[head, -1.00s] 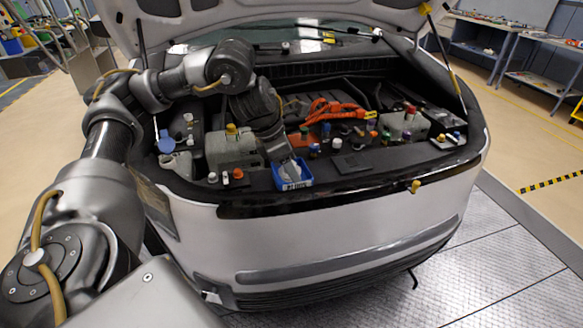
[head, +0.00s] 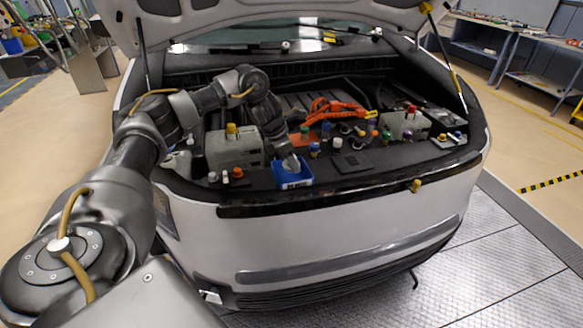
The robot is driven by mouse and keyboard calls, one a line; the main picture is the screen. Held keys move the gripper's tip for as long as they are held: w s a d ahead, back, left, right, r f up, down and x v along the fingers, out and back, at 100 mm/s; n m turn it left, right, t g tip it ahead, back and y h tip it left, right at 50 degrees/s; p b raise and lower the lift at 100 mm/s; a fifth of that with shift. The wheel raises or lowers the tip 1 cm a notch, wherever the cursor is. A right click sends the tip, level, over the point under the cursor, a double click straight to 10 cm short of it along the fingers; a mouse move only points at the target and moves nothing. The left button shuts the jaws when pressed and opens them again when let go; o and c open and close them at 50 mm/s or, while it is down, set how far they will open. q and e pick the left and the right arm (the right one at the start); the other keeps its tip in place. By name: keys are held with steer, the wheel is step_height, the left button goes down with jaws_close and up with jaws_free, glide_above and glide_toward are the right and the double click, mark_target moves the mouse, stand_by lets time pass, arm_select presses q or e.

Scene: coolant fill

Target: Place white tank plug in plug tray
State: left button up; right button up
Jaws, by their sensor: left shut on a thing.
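The plug tray is a small blue open box (head: 305,176) with a white label on its front, at the front edge of the engine bay. My left gripper (head: 291,164) points down into the tray's opening. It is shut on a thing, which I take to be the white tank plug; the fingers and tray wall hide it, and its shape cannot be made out. I cannot tell whether it touches the tray floor. My right gripper is not in view.
A grey tank with a yellow cap (head: 231,128) stands left of the tray. Small white (head: 212,177) and orange (head: 238,172) caps sit beside it. Orange cables (head: 326,108) lie behind. A grey tank with a red cap (head: 411,109) stands right. The raised hood is overhead.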

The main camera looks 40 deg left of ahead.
arm_select(q)
steer(key=shift+w+a+f+p, duration=0.15)
steer(key=shift+f+p, duration=0.2)
steer(key=shift+f, duration=0.65)
steer(key=shift+w+a+f+p, duration=0.15)
steer(key=shift+f+p, duration=0.15)
steer(key=shift+f, duration=0.65)
steer(key=shift+d, duration=0.1)
steer(key=o, duration=0.8)
steer(key=v, duration=1.2)
